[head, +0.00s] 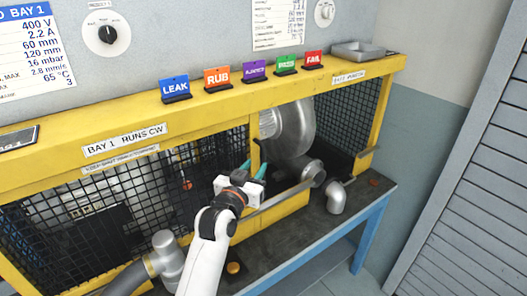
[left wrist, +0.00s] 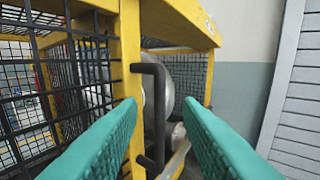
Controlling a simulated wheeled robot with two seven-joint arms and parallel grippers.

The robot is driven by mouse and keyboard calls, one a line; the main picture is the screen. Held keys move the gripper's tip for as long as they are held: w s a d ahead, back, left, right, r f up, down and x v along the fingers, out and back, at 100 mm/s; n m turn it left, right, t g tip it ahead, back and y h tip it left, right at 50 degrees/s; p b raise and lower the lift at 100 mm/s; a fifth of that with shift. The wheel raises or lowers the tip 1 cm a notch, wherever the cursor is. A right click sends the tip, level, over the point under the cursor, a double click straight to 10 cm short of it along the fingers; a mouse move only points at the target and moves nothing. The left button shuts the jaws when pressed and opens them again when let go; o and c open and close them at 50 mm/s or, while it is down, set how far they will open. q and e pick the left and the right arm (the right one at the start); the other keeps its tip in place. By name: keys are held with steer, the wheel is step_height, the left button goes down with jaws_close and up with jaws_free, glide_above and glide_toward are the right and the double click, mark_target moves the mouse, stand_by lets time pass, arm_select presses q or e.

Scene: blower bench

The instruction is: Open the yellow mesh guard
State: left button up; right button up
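The yellow mesh guard (head: 190,160) has black mesh in a yellow frame across the front of the bench. In the left wrist view its yellow upright (left wrist: 130,60) carries a black vertical bar handle (left wrist: 159,115). My left gripper (head: 253,168) is in front of this upright, with its teal fingers apart. In the left wrist view the left gripper (left wrist: 158,106) has a finger on each side of the handle, with gaps visible; the handle's depth between them is hard to judge. A silver blower (head: 290,130) shows right of the upright. My right gripper is not in view.
Colored signs, including blue LEAK (head: 174,87) and red FAIL (head: 313,59), stand on the top ledge beside a grey tray (head: 358,50). A metal elbow (head: 336,197) stands on the dark bench top (head: 300,240). A grey slatted panel (head: 460,200) is at the right.

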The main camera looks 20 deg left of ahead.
mark_target(262, 156)
arm_select(q)
steer(key=w, duration=0.2)
steer(key=w+p, duration=0.1)
steer(key=w, duration=0.4)
steer(key=shift+d, duration=0.25)
jaws_close()
